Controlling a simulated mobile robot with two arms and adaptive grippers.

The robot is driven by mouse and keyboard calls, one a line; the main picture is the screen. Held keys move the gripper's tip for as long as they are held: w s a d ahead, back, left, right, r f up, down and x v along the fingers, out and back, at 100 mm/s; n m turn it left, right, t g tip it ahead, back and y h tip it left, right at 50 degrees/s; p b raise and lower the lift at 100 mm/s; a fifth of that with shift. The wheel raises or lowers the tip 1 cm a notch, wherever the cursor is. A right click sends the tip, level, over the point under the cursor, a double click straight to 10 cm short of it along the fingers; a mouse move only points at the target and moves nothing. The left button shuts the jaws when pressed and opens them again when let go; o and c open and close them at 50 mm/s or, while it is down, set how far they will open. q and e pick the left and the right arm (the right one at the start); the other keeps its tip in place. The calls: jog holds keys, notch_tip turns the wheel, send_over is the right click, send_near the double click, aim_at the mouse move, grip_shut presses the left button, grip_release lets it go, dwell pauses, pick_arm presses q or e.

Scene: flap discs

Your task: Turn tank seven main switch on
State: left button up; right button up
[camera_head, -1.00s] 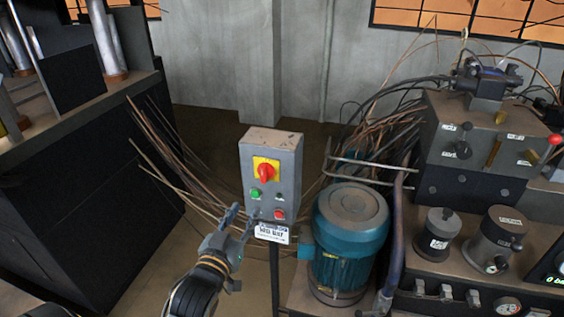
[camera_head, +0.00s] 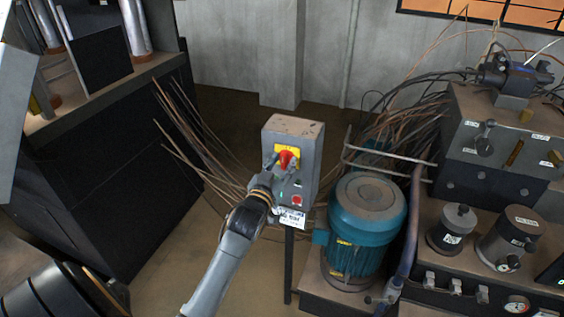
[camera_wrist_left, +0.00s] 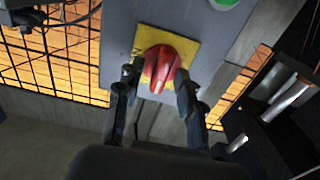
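A grey switch box (camera_head: 305,165) stands on a post in the middle of the head view. Its red rotary switch (camera_head: 288,155) sits on a yellow plate; in the left wrist view the red switch (camera_wrist_left: 161,68) and yellow plate (camera_wrist_left: 198,52) are close ahead. My left gripper (camera_head: 281,163) is at the switch, partly covering the box's front. In the left wrist view its fingers (camera_wrist_left: 154,88) are spread on either side of the red knob. The right finger is close to or touching it; a gap shows at the left finger. My right gripper is out of view.
A red button (camera_head: 296,200) and white label (camera_head: 291,218) are low on the box. A green button (camera_wrist_left: 224,3) shows in the wrist view. A teal motor (camera_head: 365,225) stands close right, a dark cabinet (camera_head: 110,170) left, and loose cables (camera_head: 190,135) behind.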

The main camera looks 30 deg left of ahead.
pick_arm(q)
grip_shut()
jog(key=shift+m, duration=0.3)
jog(key=shift+r+m+p, duration=0.1)
jog(key=shift+m+p, duration=0.5)
jog(key=shift+m, duration=0.4)
jog(key=m+p, duration=0.1)
jog(key=m, duration=0.2)
jog(key=shift+d+m, duration=0.1)
jog(key=shift+m, duration=0.2)
jog(key=m, duration=0.5)
jog(key=shift+w+d+f+m+p, duration=0.1)
jog(key=shift+f+m+p, duration=0.1)
jog(key=shift+m+p, duration=0.1)
jog(key=m, duration=0.6)
jog(key=shift+f, duration=0.15)
